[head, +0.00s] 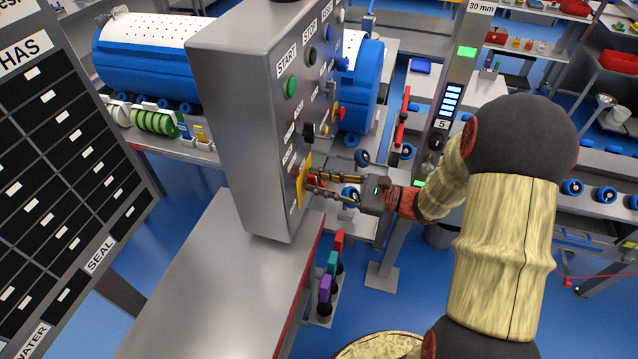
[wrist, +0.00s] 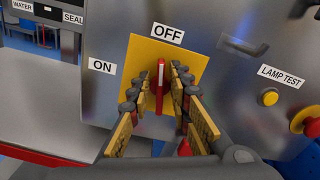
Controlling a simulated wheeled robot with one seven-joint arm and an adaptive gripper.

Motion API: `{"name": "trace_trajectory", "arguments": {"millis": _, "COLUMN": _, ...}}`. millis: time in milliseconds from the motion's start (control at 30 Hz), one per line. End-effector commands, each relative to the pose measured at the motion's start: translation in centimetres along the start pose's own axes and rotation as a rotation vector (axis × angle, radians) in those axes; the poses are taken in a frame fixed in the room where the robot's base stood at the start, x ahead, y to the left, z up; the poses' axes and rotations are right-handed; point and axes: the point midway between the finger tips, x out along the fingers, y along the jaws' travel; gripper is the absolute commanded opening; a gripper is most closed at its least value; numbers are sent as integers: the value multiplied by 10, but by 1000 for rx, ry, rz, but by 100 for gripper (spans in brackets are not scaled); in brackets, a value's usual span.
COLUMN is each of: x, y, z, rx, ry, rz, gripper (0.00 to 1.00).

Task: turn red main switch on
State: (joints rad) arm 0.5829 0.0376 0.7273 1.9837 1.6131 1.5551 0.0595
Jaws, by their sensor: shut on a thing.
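The red main switch (wrist: 160,86) sits on a yellow plate (wrist: 136,56) on the grey control box (head: 232,147). Its handle stands upright, with its white mark toward the OFF label (wrist: 167,34) above. The ON label (wrist: 102,66) is to the left of the plate. My gripper (wrist: 161,80) has its two fingers on either side of the handle and is shut on it. In the head view my gripper (head: 310,179) reaches the yellow plate (head: 303,180) from the right; the fingers partly hide the switch there.
A yellow LAMP TEST button (wrist: 269,97) and a red button on yellow (wrist: 305,122) are right of the switch. A green START button (head: 291,87) is higher on the box. A grey table (head: 215,285) lies below. A post (head: 440,110) stands close to my arm.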

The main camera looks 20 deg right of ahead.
Motion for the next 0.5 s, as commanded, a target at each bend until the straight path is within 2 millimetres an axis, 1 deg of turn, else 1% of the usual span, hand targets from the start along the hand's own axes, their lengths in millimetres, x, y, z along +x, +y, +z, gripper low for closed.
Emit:
{"name": "trace_trajectory", "arguments": {"millis": 33, "x": 0, "y": 3, "z": -4, "rx": -40, "ry": 3, "rz": 2, "gripper": 0}}
{"name": "trace_trajectory", "arguments": {"millis": 200, "x": 0, "y": 5, "z": -5, "rx": -187, "ry": 4, "rz": 2, "gripper": 0}}
{"name": "trace_trajectory", "arguments": {"millis": 500, "x": 0, "y": 8, "z": -7, "rx": -387, "ry": 5, "rz": 3, "gripper": 0}}
